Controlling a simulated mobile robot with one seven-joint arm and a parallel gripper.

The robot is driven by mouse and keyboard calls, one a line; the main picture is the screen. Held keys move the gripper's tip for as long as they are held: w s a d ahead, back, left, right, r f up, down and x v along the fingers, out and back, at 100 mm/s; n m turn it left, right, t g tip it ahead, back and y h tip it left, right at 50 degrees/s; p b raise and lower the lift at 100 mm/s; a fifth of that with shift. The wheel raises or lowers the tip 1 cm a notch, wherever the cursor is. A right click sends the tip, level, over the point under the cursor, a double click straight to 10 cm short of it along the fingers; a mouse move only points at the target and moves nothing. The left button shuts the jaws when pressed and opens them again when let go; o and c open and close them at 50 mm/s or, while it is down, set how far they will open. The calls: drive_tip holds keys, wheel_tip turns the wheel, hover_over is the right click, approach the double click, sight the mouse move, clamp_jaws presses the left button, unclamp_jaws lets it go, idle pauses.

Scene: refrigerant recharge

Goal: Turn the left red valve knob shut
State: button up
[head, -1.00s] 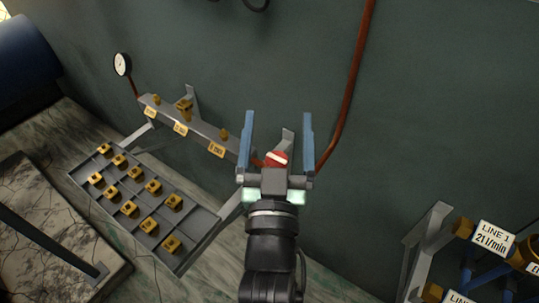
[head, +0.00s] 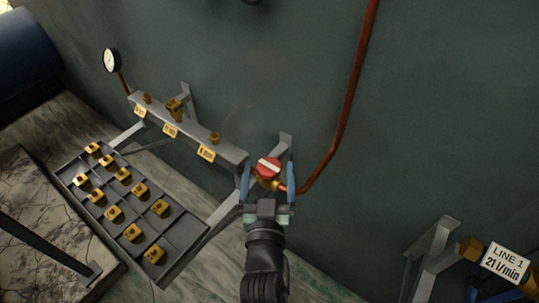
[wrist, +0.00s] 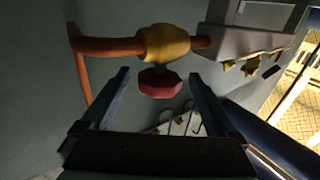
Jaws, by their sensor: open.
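The red valve knob (head: 268,167) with a white bar across its top sits on a brass valve body (head: 272,184) at the right end of the grey manifold. In the wrist view, the red knob (wrist: 160,83) hangs below the brass body (wrist: 165,43) in the picture. My gripper (head: 268,168) is open, with one blue finger on each side of the knob in the head view. In the wrist view the fingertips (wrist: 159,72) are apart, with the knob centred between them and clear gaps on both sides. I cannot tell how deep the fingers reach around it.
The grey manifold (head: 228,153) carries brass fittings and yellow tags. A copper pipe (head: 346,127) rises right of the valve. A tray (head: 185,246) of brass fittings lies lower left.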

sight(269, 159)
drive_tip(key=shift+w+d+b, duration=0.15)
drive_tip(key=shift+w+b, duration=0.2)
drive_tip(key=shift+w, duration=1.9)
drive_tip(key=c, duration=1.4)
drive_tip(key=shift+f, duration=0.1)
